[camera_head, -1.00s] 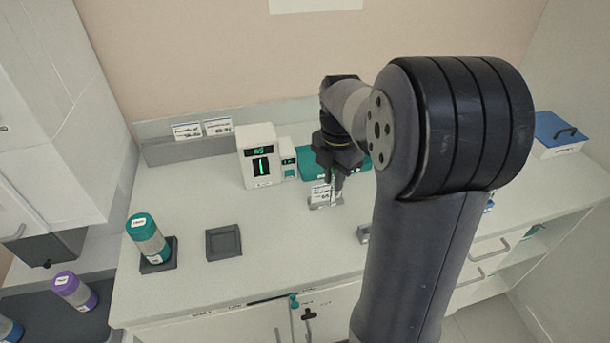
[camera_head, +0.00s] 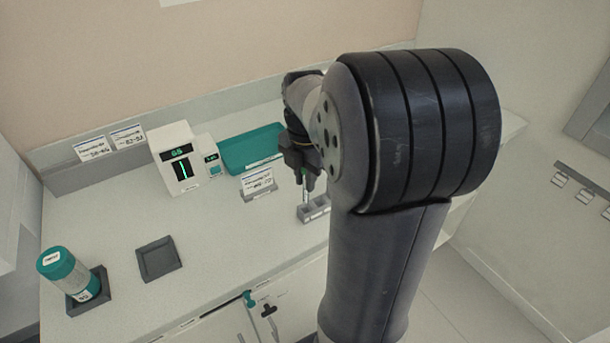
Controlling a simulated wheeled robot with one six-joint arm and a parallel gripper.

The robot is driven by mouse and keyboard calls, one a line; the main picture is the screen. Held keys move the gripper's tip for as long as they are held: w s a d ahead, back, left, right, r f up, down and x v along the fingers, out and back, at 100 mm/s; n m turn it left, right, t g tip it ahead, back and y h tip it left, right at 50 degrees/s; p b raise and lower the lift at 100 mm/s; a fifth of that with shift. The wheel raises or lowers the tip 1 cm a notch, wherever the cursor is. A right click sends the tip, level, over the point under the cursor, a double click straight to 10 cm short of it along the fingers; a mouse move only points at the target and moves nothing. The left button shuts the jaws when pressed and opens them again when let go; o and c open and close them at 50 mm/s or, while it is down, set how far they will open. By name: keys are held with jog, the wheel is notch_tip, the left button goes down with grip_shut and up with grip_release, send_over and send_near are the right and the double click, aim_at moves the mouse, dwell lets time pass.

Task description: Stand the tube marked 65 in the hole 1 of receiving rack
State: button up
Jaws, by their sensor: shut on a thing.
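My gripper (camera_head: 304,180) is pointed down over the bench and shut on a thin tube (camera_head: 306,196), which hangs upright below the fingers. Only a small part of the tube shows, and its marking cannot be read. A small grey rack (camera_head: 318,212) sits directly under the tube, partly hidden by my arm. I cannot tell whether the tube's lower end is above the rack or in one of its holes. The hole numbers cannot be read.
A labelled card on a stand (camera_head: 257,184) is left of the gripper. A teal-capped container (camera_head: 72,273) and a square grey pad (camera_head: 158,258) are at the left.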

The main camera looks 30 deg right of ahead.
aim_at(305, 203)
jog(key=shift+f, duration=0.45)
jog(key=shift+f, duration=0.65)
dwell(0.8)
jog(key=shift+f+b, duration=0.35)
jog(key=shift+b, duration=0.05)
jog(key=shift+f, duration=0.1)
jog(key=shift+f+b, duration=0.35)
jog(key=shift+f, duration=0.15)
dwell(0.4)
jog(key=o, duration=0.8)
